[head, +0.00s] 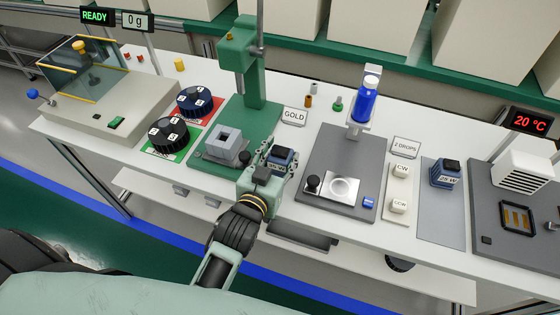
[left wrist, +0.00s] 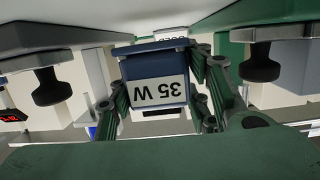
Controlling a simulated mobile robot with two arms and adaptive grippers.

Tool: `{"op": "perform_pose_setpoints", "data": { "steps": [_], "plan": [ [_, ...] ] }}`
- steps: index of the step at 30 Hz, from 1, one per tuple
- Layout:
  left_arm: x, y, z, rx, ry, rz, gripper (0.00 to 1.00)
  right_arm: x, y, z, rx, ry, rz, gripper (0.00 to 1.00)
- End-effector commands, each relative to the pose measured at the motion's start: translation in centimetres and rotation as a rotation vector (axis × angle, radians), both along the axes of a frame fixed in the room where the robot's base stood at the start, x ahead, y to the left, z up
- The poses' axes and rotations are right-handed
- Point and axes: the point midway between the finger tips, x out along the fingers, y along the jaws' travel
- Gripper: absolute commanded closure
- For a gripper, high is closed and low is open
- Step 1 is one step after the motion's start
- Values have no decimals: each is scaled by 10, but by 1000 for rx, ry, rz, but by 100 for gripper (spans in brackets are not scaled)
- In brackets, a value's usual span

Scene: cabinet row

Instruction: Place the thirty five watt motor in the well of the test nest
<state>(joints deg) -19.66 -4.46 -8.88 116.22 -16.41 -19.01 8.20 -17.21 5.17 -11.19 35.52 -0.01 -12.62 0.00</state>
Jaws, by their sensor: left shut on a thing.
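My left gripper (head: 275,166) is shut on a dark blue motor (head: 282,154), held over the bench. In the left wrist view this motor (left wrist: 154,68) sits between the green fingers, and its white label reads 35 W upside down. The test nest is a grey square block with a square well (head: 226,144) on the green press base (head: 212,168). The motor is to the right of the nest and apart from it. Whether the motor touches anything beneath is hidden by the gripper. My right gripper is not in view.
The green press column (head: 243,75) rises behind the nest. A GOLD sign (head: 294,116) stands behind the held motor. A grey station with a blue bottle (head: 364,104) is to the right. Another blue motor (head: 445,173) rests on a grey mat. Two dials (head: 168,135) stand left.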

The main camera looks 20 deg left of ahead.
Motion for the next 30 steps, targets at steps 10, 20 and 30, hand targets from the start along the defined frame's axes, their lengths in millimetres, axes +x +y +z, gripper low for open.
{"op": "perform_pose_setpoints", "data": {
  "steps": [10,20,30],
  "plan": [
    [0,0,-18,-2,-6,-1,100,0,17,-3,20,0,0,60],
    [0,0,-23,0,0,0,46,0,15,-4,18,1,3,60],
    [0,0,-23,0,0,0,36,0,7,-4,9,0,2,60]
  ]
}}
